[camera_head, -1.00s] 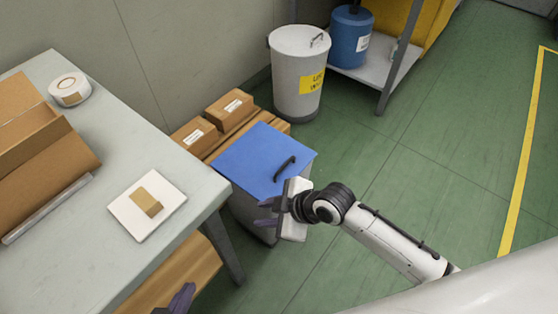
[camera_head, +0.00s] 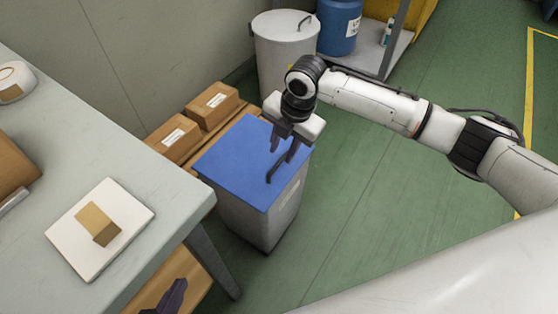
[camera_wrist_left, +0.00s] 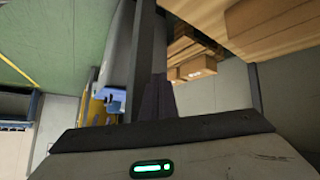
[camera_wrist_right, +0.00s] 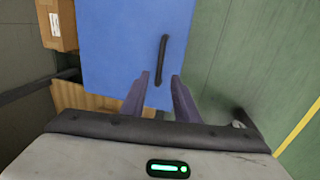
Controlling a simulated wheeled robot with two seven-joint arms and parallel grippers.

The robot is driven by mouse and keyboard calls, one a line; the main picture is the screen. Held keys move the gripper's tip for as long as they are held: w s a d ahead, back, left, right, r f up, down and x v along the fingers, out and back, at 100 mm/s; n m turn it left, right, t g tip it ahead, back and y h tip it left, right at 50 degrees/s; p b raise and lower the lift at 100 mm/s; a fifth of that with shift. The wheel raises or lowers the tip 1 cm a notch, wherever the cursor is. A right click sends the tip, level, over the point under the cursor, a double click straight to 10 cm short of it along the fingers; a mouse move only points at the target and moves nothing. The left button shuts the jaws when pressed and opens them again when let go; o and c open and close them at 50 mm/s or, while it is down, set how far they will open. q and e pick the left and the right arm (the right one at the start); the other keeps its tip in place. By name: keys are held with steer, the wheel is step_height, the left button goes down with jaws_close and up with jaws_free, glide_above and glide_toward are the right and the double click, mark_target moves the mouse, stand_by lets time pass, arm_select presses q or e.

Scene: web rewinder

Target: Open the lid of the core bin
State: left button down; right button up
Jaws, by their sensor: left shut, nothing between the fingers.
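The core bin (camera_head: 268,222) is a grey bin standing on the floor beside the table. Its flat blue lid (camera_head: 232,166) lies closed on top and also shows in the right wrist view (camera_wrist_right: 115,40). A black bar handle (camera_head: 281,166) sits near the lid's right edge; the right wrist view shows it too (camera_wrist_right: 162,60). My right gripper (camera_head: 281,146) is open and points down over the lid. In its wrist view the handle lies ahead, lined up between the spread fingertips. I cannot tell whether they touch it. My left gripper (camera_head: 174,296) is shut and empty, low by the table.
The grey table (camera_head: 120,165) at left holds a white board (camera_head: 70,238) with a small brown block. Cardboard boxes (camera_head: 212,104) sit behind the bin. A white lidded drum (camera_head: 280,45) and a shelf stand further back. Green floor right of the bin is clear.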

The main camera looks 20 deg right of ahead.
mark_target(278, 164)
steer(key=f, duration=0.1)
steer(key=f+b, duration=0.1)
steer(key=f, duration=0.3)
steer(key=shift+w+a+f, duration=0.1)
steer(key=shift+w+a, duration=0.25)
steer(key=shift+w, duration=0.05)
jaws_close()
